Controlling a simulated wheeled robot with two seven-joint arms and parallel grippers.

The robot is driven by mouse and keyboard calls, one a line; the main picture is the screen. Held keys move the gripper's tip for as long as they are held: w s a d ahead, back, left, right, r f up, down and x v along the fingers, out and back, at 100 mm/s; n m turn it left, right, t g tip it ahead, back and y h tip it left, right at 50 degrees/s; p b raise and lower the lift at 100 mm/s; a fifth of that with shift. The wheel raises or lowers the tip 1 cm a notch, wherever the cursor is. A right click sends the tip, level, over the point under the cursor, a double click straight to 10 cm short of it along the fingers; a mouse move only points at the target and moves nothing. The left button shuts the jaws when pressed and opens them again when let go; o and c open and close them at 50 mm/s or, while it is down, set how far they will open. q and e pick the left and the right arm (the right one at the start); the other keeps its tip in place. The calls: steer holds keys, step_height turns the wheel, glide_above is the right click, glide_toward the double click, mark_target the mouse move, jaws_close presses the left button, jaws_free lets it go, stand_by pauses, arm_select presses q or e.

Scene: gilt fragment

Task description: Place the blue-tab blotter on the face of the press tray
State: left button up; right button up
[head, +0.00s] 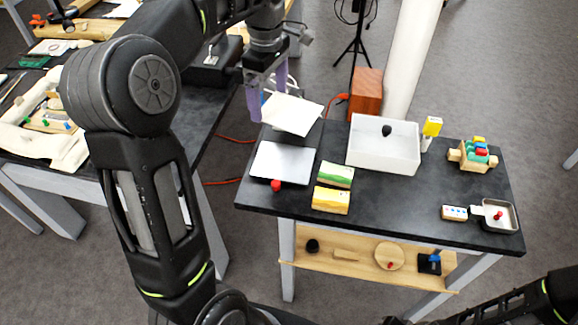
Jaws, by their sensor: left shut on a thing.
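My left gripper (268,92) points down at the back left of the dark table, its pale purple fingers shut on a white sheet (292,114). The sheet looks like the blotter, but no blue tab shows on it. It is tilted and seems held above the table's back left corner. A flat silver-grey plate (283,163), apparently the press tray, lies just in front of it and nearer to me, with a red knob (276,186) at its front edge. The plate's face looks bare. My right gripper is out of view; only part of that arm shows at bottom right.
Green-topped (335,174) and yellow-topped (331,201) blocks lie right of the plate. A white open box (383,158) with a black knob stands behind them. A small metal pan (499,229) and a wooden rack (473,166) are at right. The table's front middle is clear.

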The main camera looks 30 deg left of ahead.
arm_select(q)
steer(key=shift+s+a+f+n, duration=0.1)
steer(key=shift+a+n, duration=0.05)
steer(key=shift+n, duration=0.4)
steer(key=shift+s+a+n, duration=0.1)
steer(key=shift+a+n, duration=0.05)
steer(key=shift+n, duration=0.7)
steer(key=shift+d, duration=0.15)
steer(key=shift+f, duration=0.1)
step_height(320, 180, down, 12)
steer(key=b, duration=0.8)
steer(key=shift+f, duration=0.65)
